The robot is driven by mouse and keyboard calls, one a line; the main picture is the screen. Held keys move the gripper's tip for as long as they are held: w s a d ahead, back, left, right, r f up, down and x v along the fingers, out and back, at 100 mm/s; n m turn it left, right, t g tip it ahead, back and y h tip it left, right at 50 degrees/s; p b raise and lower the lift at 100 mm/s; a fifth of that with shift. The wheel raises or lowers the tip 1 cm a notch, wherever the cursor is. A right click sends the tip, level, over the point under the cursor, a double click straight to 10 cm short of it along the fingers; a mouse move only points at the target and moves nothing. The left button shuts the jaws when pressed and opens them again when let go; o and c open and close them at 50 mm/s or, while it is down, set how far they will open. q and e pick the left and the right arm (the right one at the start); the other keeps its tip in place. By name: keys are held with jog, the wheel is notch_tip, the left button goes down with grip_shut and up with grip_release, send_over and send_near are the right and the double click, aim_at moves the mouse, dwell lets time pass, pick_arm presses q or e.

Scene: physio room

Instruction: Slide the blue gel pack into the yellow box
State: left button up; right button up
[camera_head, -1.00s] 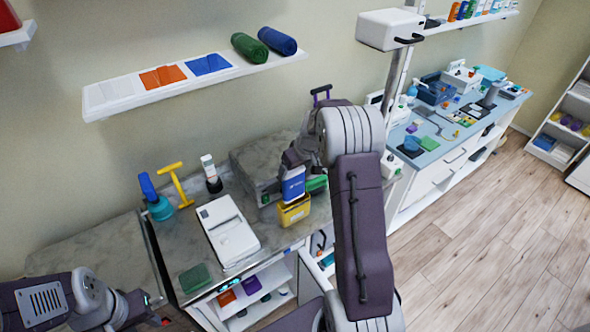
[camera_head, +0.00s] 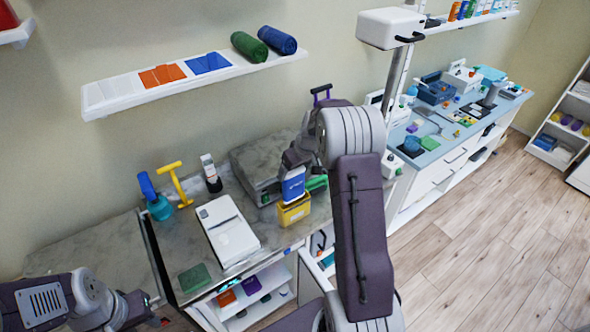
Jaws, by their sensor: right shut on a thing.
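The blue gel pack (camera_head: 293,187) is upright, with a white mark on its face. My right gripper (camera_head: 294,166) is shut on its top edge from above. The yellow box (camera_head: 294,212) stands on the grey counter directly below the pack. The pack's lower edge is at the box's opening; how deep it sits inside is hard to tell. My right arm covers the area just right of them. My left gripper (camera_head: 150,316) is low at the left, partly cut off by the frame edge, and its jaws cannot be made out.
A green item (camera_head: 316,183) lies right beside the pack. A grey block (camera_head: 262,164) stands behind the box. A white device (camera_head: 227,232) lies to the left, with a green pad (camera_head: 194,278) near the front edge. A wall shelf (camera_head: 190,86) hangs above.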

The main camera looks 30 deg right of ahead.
aim_at(296, 179)
jog(key=shift+f+b, duration=2.5)
jog(key=shift+f, duration=0.3)
jog(key=o, duration=1.9)
jog(key=shift+r, duration=0.1)
jog(key=shift+r+p, duration=3.4)
jog(key=shift+r, duration=1.05)
